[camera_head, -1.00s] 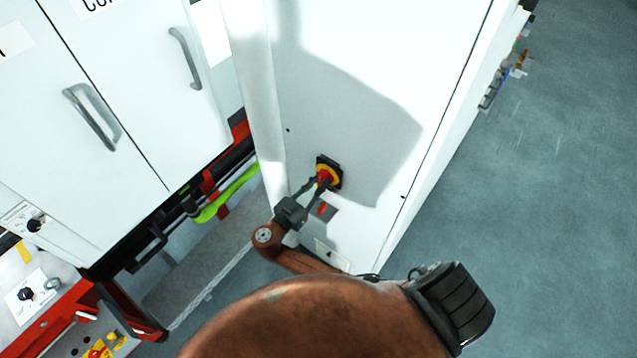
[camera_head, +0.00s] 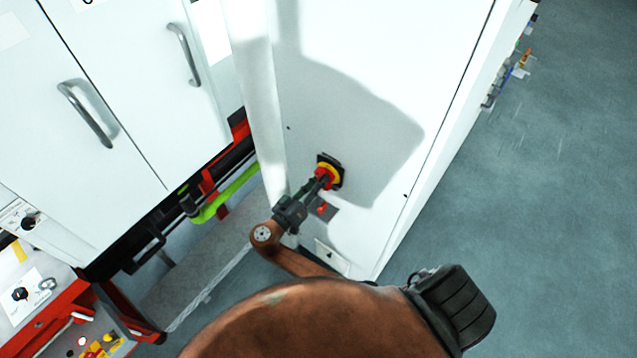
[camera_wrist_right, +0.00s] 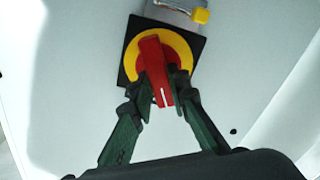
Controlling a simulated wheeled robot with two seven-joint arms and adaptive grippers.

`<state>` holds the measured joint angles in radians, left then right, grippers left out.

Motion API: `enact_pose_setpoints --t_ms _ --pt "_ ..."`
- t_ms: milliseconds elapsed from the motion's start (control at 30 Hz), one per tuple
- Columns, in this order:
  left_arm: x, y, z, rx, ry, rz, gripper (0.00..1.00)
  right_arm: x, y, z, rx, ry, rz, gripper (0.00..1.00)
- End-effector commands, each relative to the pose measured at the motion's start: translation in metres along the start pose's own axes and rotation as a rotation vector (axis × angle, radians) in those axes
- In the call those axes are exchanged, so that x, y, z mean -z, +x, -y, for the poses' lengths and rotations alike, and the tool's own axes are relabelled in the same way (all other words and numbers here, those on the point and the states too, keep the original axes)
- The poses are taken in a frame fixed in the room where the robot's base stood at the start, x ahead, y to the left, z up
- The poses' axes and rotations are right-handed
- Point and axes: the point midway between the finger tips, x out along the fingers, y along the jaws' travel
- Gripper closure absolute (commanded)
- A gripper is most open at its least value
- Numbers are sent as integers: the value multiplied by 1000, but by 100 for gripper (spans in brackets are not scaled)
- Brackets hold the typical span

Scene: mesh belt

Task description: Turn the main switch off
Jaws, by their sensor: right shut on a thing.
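The main switch (camera_head: 334,171) is on the white cabinet front in the head view: a red handle, a yellow ring and a black square plate. In the right wrist view its red handle (camera_wrist_right: 154,58) stands out from the yellow ring (camera_wrist_right: 132,62). A white line on the handle points toward my gripper. My right gripper (camera_head: 320,181) reaches the switch from the lower left. In the wrist view its dark fingers (camera_wrist_right: 160,92) are shut on the lower end of the handle, one on each side. My left gripper is not in view.
At the left are doors with metal handles (camera_head: 85,113), a yellow-green bar (camera_head: 225,195) and a red-framed control panel (camera_head: 95,345). Open floor lies right.

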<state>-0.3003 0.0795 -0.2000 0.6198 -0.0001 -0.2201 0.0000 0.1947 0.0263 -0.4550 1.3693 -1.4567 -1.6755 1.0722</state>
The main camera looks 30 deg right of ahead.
Motion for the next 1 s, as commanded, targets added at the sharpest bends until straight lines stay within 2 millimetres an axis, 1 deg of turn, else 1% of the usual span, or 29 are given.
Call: enact_pose_setpoints --t_ms 133,400,700,1000 --pt "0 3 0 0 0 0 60 0 0 1 -1 -138 0 100" --pt "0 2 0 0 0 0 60 0 0 3 -1 -396 -1 100" --pt "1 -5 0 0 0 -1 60 0 0 5 0 -676 -2 100" --pt "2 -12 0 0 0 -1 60 -1 0 6 -1 -895 -2 100"
